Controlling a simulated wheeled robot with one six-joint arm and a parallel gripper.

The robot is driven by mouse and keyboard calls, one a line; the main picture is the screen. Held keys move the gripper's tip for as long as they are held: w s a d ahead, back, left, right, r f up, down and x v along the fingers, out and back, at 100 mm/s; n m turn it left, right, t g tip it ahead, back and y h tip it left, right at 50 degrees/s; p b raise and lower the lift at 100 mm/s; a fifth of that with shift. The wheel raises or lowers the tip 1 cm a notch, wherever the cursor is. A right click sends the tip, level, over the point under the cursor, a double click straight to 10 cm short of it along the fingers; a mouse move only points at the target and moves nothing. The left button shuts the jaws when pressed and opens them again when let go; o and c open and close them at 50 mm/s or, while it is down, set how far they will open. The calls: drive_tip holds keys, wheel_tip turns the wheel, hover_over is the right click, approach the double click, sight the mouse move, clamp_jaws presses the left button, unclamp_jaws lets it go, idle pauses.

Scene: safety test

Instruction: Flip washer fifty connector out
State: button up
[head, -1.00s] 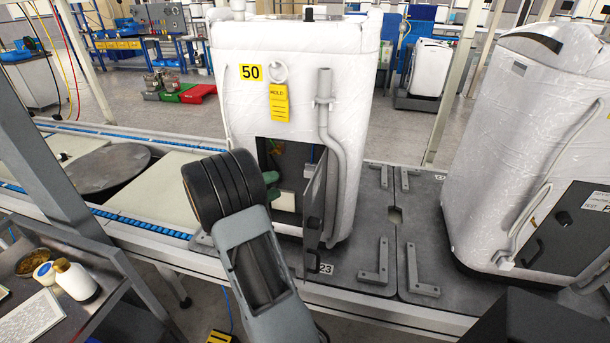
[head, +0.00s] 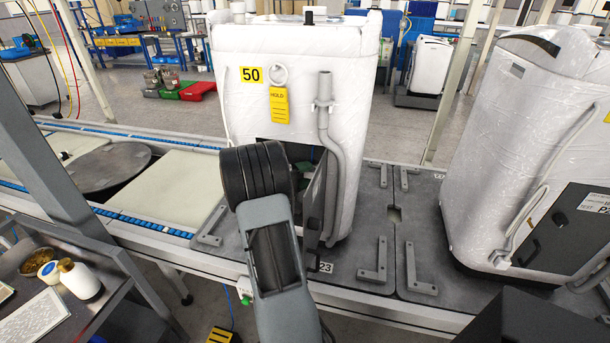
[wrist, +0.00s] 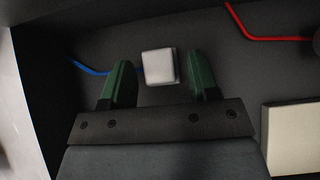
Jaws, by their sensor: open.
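Washer fifty (head: 290,110) stands wrapped in white film, with a yellow 50 label (head: 251,74) and a yellow HOLD tag (head: 279,105). Its lower front opening is uncovered, and the dark hinged door (head: 314,198) stands open at the right. My arm reaches into the opening and hides most of it. In the wrist view, my gripper (wrist: 156,78) is open, with green fingers. A small white connector block (wrist: 159,66) lies between and just beyond the fingertips, with a blue wire (wrist: 90,69) leading toward it from the left. I cannot tell whether a finger touches it.
A red wire (wrist: 262,38) runs at upper right inside the cavity, and a cream block (wrist: 291,138) sits at lower right. A grey hose (head: 335,150) hangs beside the door. Another wrapped washer (head: 530,140) stands at right. Metal brackets (head: 375,265) lie on the platform.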

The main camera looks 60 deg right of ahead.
clamp_jaws()
idle(0.4)
